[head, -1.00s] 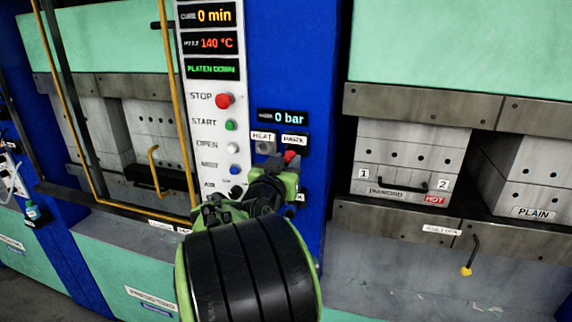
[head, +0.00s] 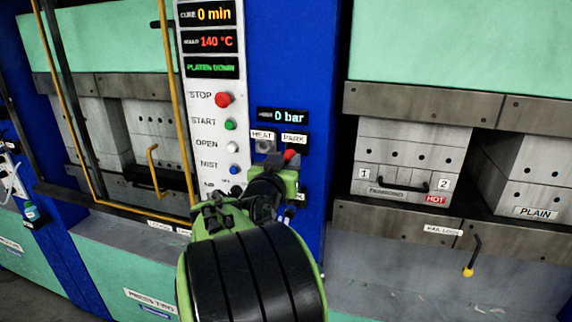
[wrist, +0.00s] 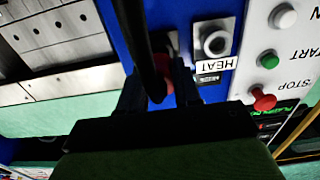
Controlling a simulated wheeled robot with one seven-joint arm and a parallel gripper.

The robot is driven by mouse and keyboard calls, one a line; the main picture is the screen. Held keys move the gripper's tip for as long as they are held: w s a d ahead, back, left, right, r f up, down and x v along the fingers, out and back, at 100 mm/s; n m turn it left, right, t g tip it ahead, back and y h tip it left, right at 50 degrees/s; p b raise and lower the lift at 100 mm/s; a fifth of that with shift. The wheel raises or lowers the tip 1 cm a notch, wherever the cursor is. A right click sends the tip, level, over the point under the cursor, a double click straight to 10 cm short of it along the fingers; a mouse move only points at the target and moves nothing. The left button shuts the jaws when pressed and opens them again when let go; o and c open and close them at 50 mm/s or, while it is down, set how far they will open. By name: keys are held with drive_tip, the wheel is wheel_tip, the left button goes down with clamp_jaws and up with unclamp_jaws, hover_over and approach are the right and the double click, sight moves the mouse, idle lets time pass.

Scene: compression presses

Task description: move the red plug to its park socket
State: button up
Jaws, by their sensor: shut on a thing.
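The red plug (head: 290,155) shows just above my gripper (head: 290,172), right under the PARK label (head: 294,138) on the blue press column. My gripper is shut on it. In the wrist view, which is upside down, a red part of the plug (wrist: 171,70) shows between the dark fingers of my gripper (wrist: 160,88). The HEAT socket (head: 263,146) is empty and lies left of the plug; it also shows as a round hole in the wrist view (wrist: 215,42). The park socket is hidden behind the plug and gripper, so I cannot tell whether the plug is seated.
A dark cable (wrist: 140,40) crosses the wrist view in front of the plug. The button panel (head: 212,125), with a red STOP button (head: 224,100), stands close to the left.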

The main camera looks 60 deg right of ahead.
sight(290, 157)
drive_tip(key=shift+w+d, duration=0.15)
drive_tip(key=shift+d, duration=0.6)
drive_tip(key=shift+w+d, duration=0.1)
drive_tip(key=shift+d, duration=0.6)
drive_tip(key=o, duration=1.2)
drive_tip(key=shift+c, duration=0.2)
drive_tip(key=s+a+b, duration=0.2)
drive_tip(key=a+b, duration=0.2)
drive_tip(key=a, duration=1.1)
drive_tip(key=shift+s+a+b, duration=0.25)
drive_tip(key=shift+a+b, duration=0.05)
drive_tip(key=shift+b, duration=0.05)
